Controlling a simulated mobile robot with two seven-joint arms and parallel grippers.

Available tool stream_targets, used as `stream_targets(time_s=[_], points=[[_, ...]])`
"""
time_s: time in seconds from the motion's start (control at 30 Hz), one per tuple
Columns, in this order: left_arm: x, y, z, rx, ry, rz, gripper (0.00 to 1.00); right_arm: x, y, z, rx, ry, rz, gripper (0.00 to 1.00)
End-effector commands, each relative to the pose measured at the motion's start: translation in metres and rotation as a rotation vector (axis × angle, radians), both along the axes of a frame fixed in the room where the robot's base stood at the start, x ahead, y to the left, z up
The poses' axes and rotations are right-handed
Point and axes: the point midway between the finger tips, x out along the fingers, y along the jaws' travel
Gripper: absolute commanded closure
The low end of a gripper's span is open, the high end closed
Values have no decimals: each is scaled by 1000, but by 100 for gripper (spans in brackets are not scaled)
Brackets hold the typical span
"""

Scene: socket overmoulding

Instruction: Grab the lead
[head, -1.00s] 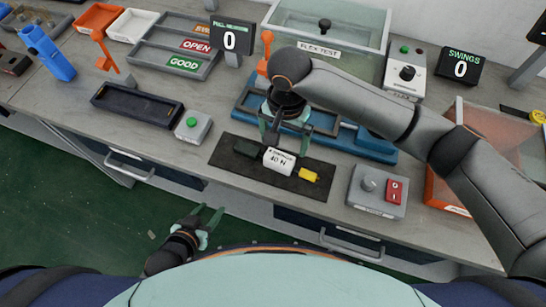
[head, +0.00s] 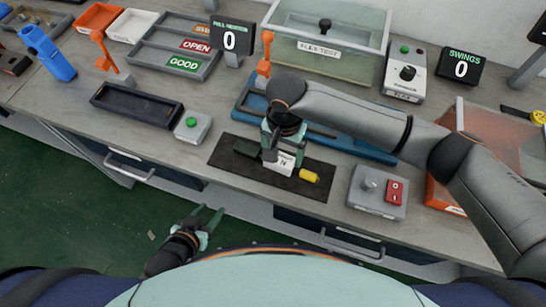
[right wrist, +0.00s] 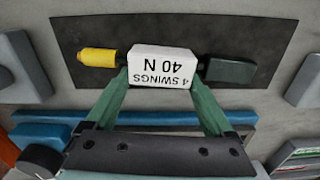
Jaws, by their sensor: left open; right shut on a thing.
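The lead has a white block (head: 285,164) marked 40 N, with a yellow end (head: 309,176) on its right. In the right wrist view the white label block (right wrist: 162,66) reads 4 SWINGS 40 N, between the yellow end (right wrist: 98,57) and a dark green end (right wrist: 229,70). It lies over the dark mat (head: 228,164). My right gripper (head: 277,157) is shut on the lead, with a finger at each end of the white block in the wrist view. My left gripper (head: 210,219) is open and empty, off the bench's front edge.
A blue fixture (head: 345,143) stands behind the mat. A grey box with a red switch (head: 394,191) is right of the mat. A green-button box (head: 192,126) and an empty black tray (head: 137,106) are to the left. An orange bin (head: 440,193) stands far right.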

Motion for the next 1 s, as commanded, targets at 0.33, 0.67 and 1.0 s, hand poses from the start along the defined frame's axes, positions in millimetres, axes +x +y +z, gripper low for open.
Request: stream_targets(time_s=[0.33, 0.67, 1.0], points=[[0, 0, 0, 0, -1, 0, 50, 0, 0, 1, 1, 0, 0, 72], [1, 0, 1, 0, -1, 0, 50, 0, 1, 11, 3, -1, 1, 72], [1, 0, 11, 0, -2, 0, 50, -34, 11, 74, 6, -1, 7, 72]])
